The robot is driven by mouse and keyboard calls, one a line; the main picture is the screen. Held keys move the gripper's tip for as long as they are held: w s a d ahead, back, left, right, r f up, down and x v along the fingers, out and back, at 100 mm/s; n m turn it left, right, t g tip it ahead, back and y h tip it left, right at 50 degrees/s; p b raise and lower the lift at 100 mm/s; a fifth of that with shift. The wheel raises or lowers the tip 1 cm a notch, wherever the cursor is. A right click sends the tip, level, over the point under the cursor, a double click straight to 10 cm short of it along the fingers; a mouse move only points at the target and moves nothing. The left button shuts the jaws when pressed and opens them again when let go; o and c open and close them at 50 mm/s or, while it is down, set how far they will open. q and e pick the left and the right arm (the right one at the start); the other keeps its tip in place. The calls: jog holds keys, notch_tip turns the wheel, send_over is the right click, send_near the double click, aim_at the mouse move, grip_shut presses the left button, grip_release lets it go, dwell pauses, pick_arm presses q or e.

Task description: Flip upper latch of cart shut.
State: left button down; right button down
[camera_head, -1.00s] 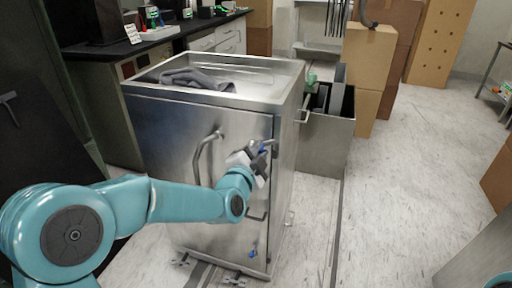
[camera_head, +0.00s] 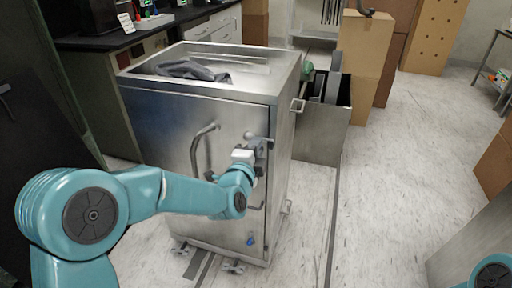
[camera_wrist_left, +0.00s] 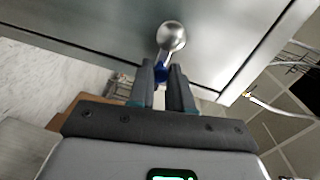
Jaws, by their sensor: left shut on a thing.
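The metal cart (camera_head: 170,125) stands ahead with its front door closed against the body. The upper latch (camera_wrist_left: 171,38) is at the door's right edge; the left wrist view shows its round metal end and a blue part (camera_wrist_left: 160,72) between my fingers. My left gripper (camera_head: 262,147) is at this latch and shut on it; in the left wrist view, its two dark fingers (camera_wrist_left: 167,88) flank the blue part. In the head view the gripper hides most of the upper latch. The lower latch (camera_head: 251,240) shows blue near the door's bottom right. My right gripper is out of view.
A curved door handle (camera_head: 198,150) is left of my gripper. Grey cloth (camera_head: 190,70) lies on the cart top. An open metal bin (camera_head: 322,135) and cardboard boxes (camera_head: 365,50) stand behind at right. The floor (camera_head: 400,190) at right is clear.

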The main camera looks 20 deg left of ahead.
pick_arm(q)
jog(key=c, duration=1)
grip_release()
jog(key=shift+c, duration=0.2)
jog(key=s+r+b, duration=0.1)
jog(key=s+b, duration=0.2)
jog(key=s, duration=1.3)
jog(key=shift+s+a, duration=0.15)
jog(key=shift+a, duration=0.15)
